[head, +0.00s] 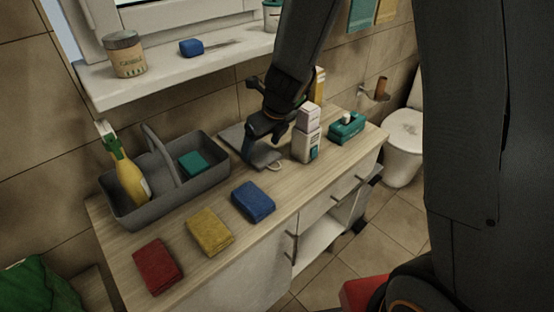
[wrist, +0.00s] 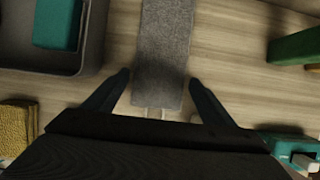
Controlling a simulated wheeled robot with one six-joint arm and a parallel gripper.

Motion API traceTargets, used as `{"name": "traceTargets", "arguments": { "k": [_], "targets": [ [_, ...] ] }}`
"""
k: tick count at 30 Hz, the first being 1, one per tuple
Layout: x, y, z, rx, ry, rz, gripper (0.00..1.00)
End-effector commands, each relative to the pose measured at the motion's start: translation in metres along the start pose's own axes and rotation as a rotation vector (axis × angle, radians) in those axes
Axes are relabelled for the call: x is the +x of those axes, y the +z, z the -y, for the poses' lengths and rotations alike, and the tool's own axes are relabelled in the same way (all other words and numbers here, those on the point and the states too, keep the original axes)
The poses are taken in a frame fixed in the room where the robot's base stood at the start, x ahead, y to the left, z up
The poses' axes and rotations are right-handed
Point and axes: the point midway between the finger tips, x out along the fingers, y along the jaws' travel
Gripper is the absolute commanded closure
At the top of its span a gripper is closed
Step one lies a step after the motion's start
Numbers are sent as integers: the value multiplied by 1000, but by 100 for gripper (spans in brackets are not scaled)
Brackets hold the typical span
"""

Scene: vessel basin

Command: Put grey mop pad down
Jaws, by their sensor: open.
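The grey mop pad (head: 262,158) lies flat on the wooden counter, beside the grey caddy and partly hidden by my gripper in the head view. In the wrist view the grey mop pad (wrist: 165,45) is a long grey strip running up the picture, with a small pale loop at its near end. My gripper (wrist: 159,79) is open, one finger on each side of the pad's near end, with gaps between fingers and pad. In the head view my gripper (head: 268,136) points down over the pad.
The grey caddy (head: 168,198) holds a yellow spray bottle (head: 131,180) and a teal block (head: 193,164). Red (head: 158,266), yellow (head: 210,232) and blue (head: 253,202) folded cloths lie along the front. White boxes (head: 305,146) and a teal tissue box (head: 347,129) stand right of the pad.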

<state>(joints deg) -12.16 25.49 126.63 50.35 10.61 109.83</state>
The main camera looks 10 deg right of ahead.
Motion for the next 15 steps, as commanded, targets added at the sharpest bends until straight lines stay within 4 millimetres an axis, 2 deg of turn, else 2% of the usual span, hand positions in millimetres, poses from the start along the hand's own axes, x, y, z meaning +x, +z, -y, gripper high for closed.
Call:
{"name": "traceTargets", "arguments": {
  "k": [6, 15],
  "targets": [
    [-13, -36, 1, 2, -1, 1, 23],
    [-26, -62, 0, 0, 0, 0, 23]
  ]
}}
